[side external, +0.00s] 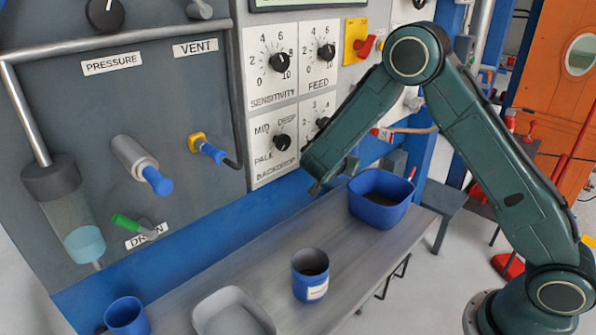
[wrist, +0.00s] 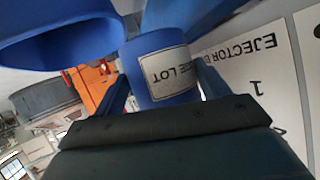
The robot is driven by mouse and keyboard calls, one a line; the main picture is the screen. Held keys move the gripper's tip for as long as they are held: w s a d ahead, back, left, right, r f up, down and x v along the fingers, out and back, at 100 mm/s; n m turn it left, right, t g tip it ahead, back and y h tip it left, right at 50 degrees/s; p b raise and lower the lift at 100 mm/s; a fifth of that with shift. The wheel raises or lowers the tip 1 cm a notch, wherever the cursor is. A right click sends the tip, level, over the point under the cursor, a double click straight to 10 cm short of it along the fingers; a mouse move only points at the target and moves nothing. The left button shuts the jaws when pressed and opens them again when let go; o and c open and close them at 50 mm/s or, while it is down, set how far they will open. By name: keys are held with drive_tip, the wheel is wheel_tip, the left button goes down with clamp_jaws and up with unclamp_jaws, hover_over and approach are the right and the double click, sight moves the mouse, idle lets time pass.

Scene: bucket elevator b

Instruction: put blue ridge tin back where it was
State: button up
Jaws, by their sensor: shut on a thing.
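My gripper (wrist: 163,88) is shut on a blue tin (wrist: 160,95) with a white label. The label is partly covered; its end reads "LOT". In the side external view my gripper (side external: 334,178) is by the panel's lower edge, just left of a blue tub. The held tin is hidden there behind my arm. Another blue tin (side external: 311,276), with a white label too small to read, stands upright on the grey shelf.
The blue tub (side external: 380,212) with dark contents sits at the shelf's right end. A grey tray (side external: 233,318) and a blue cup (side external: 127,316) are at lower left. The grey shelf (side external: 350,243) is bare between tub and standing tin. The control panel (side external: 287,95) rises behind.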

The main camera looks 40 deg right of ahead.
drive_tip(key=n+t+y, duration=0.1)
drive_tip(key=s+r+n+t, duration=0.1)
drive_tip(key=n, duration=0.1)
drive_tip(key=shift+s+d+r+y, duration=0.1)
drive_tip(key=shift+d+r+y, duration=0.1)
drive_tip(key=shift+r+y, duration=0.15)
drive_tip(key=shift+s+a+r+n+t+y, duration=0.25)
drive_tip(key=shift+s+r+n+t+y, duration=0.15)
drive_tip(key=shift+n+t+y, duration=0.4)
drive_tip(key=s+a+r+n+t+y, duration=0.1)
drive_tip(key=a+r+n+t+y, duration=0.1)
drive_tip(key=a+n+y, duration=0.2)
drive_tip(key=a, duration=0.2)
drive_tip(key=shift+s+a+r, duration=0.3)
drive_tip(key=shift+r, duration=0.1)
drive_tip(key=shift+f, duration=0.1)
